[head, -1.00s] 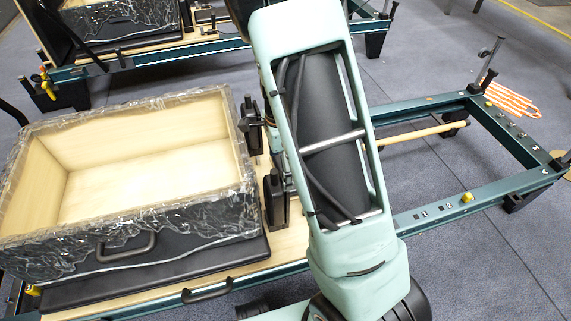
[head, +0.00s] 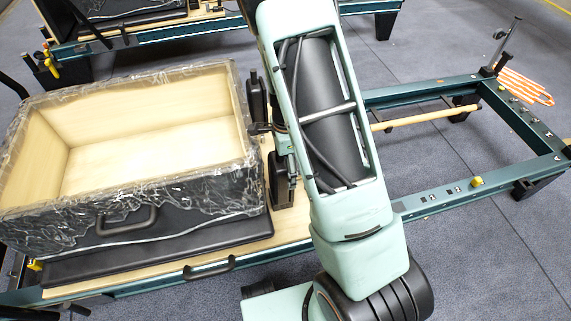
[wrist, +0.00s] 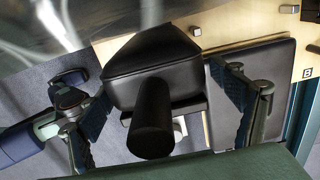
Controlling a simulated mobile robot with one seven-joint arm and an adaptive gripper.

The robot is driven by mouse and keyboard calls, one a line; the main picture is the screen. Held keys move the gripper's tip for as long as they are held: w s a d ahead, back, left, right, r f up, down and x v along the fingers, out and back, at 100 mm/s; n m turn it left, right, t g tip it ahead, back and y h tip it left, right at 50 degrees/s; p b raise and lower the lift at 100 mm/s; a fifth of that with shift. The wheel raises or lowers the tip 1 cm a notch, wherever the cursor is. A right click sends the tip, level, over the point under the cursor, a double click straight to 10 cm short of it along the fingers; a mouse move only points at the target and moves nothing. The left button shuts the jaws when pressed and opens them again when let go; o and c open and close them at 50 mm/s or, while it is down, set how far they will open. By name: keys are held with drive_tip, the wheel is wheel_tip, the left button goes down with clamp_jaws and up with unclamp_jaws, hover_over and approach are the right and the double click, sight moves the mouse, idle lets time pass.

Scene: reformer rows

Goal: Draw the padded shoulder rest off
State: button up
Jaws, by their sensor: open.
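The padded shoulder rest (wrist: 150,62), a black padded block with a round black post, is in the middle of the wrist view, its post toward the camera. My gripper (wrist: 163,105) is open, one finger on each side of the rest; I cannot tell if either touches it. In the head view two black upright rests stand by the box's right end, a near one (head: 280,182) and a far one (head: 256,100). I cannot tell which is the one in the wrist view. My arm hides my gripper in the head view.
A wooden box wrapped in clear film (head: 150,150) sits on the black-padded carriage left of the rests. The reformer's green frame (head: 440,196) runs right, with a wooden bar (head: 425,118) across it. Another reformer (head: 140,55) stands behind. Grey floor lies between.

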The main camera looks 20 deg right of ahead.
drive_tip(key=shift+r, duration=0.1)
drive_tip(key=c, duration=1.7)
drive_tip(key=shift+r+p, duration=2.95)
drive_tip(key=shift+r, duration=0.3)
drive_tip(key=shift+c, duration=0.2)
